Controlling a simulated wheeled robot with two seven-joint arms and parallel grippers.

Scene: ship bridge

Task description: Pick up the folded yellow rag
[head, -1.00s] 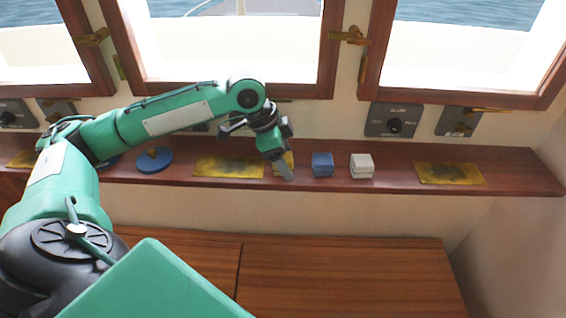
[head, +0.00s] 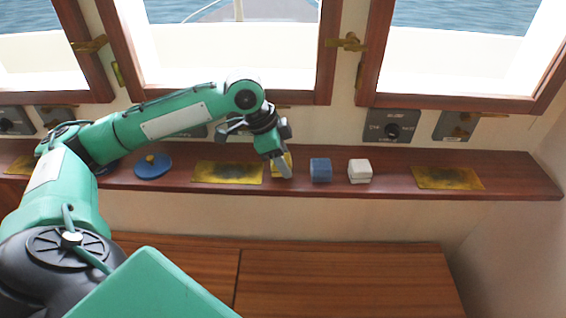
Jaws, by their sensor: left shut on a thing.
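The folded yellow rag (head: 288,160) is on the wooden shelf, left of the blue folded block. My left gripper (head: 283,168) comes down over it from above and is shut on it. The fingers and wrist hide part of the rag, so only small yellow patches show beside them. I cannot tell whether the rag is clear of the shelf. My right gripper is not in the view.
On the shelf (head: 395,168) stand a blue folded block (head: 320,169) and a white one (head: 360,171) to the right. Flat yellow plates (head: 447,177) lie at the right and left of the middle. A blue disc with a yellow knob (head: 153,167) is further left. Windows and switch panels rise behind.

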